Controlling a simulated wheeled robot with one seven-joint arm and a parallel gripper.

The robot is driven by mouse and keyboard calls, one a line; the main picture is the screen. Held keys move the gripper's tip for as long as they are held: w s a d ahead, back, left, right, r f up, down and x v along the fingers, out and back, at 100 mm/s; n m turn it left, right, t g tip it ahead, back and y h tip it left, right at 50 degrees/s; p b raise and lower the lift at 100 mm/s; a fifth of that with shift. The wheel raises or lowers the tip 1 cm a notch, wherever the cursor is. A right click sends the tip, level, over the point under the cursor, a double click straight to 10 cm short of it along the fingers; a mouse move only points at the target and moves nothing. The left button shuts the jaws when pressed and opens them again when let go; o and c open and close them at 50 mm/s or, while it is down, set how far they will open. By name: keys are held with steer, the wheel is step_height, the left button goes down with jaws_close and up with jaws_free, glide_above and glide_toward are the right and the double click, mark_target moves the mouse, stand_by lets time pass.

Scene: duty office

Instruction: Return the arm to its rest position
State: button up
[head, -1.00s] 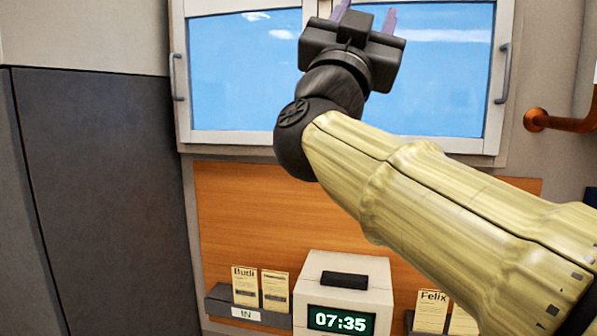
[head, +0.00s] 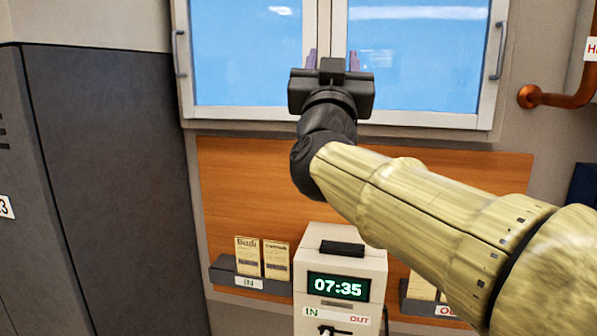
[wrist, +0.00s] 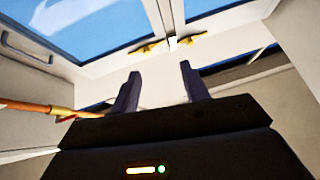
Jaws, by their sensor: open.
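My gripper (head: 332,62) is raised in front of the closed window in the head view, with its fingers pointing up and away from me. In the wrist view its two dark fingers (wrist: 158,88) stand apart with nothing between them. My arm stretches in from the lower right of the head view and bends upward at the wrist. It hides part of the wooden board and most of the right-hand rack.
A time clock (head: 338,285) reading 07:35 stands below. An IN rack (head: 262,284) with cards sits left of it, an OUT rack (head: 447,308) right. A grey locker (head: 105,170) is at left, a copper pipe (head: 560,98) at right. Window latches (wrist: 147,47) show above my fingers.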

steer(key=w+f+n+g+y, duration=0.2)
steer(key=f+g, duration=0.1)
steer(key=f, duration=0.8)
steer(key=w+d+f+n+g+y, duration=0.15)
steer(key=f+g, duration=0.25)
steer(key=f, duration=0.7)
steer(key=w+f+n+g+y, duration=0.1)
steer(key=w+f+g+y, duration=0.15)
steer(key=f, duration=0.75)
steer(key=s+d+f+g+h, duration=0.1)
steer(key=s+d+f+g, duration=0.2)
steer(key=s+f, duration=0.4)
steer(key=s+d+f+m+g, duration=0.1)
steer(key=s+f+g, duration=0.4)
steer(key=f, duration=0.6)
steer(key=s+d+f+m+g+h, duration=0.1)
steer(key=s+d+f+g, duration=0.3)
steer(key=s+f, duration=0.5)
steer(key=shift+s+d+h, duration=0.2)
steer(key=shift+d+h, duration=0.1)
steer(key=shift+r, duration=0.1)
steer(key=shift+c, duration=0.4)
